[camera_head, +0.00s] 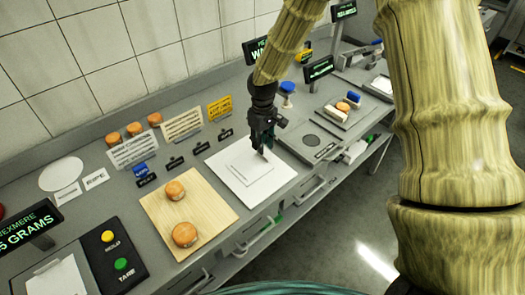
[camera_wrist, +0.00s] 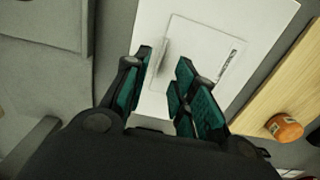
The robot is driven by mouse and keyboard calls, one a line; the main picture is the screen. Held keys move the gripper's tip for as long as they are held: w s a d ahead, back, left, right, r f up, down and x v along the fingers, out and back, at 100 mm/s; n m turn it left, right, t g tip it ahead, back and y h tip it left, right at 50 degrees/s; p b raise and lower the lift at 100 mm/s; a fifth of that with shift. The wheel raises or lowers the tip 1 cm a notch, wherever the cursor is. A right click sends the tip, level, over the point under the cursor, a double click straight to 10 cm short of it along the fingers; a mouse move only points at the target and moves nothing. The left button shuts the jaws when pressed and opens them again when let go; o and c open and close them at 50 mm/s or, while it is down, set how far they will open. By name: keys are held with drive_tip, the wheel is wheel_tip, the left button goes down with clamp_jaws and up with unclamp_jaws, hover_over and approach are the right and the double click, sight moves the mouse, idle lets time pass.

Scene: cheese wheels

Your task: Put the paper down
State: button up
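A thin white paper (camera_head: 240,172) with a dark outline lies flat on a larger white sheet or board (camera_head: 283,177) on the counter. In the wrist view the paper (camera_wrist: 207,50) shows beyond my fingers, with a line of small print on its right side. A small grey upright tab (camera_wrist: 162,55) stands on its left part, just past my fingertips. My gripper (camera_head: 263,150) points down over the right side of the paper. In the wrist view my gripper (camera_wrist: 162,75) has its teal-padded fingers apart, with a gap between them and nothing clearly held. Whether a fingertip touches the tab I cannot tell.
A wooden board (camera_head: 208,207) with two orange-brown cheese wheels (camera_head: 184,233) lies to the left. A grey scale-like plate (camera_head: 311,141) lies to the right. Small black labels (camera_head: 175,163) and standing cards (camera_head: 182,124) line the back. The counter's front edge is close to the white sheet.

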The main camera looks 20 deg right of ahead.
wheel_tip(320, 180, up, 7)
drive_tip(key=b, duration=0.2)
drive_tip(key=shift+r, duration=0.2)
idle(0.4)
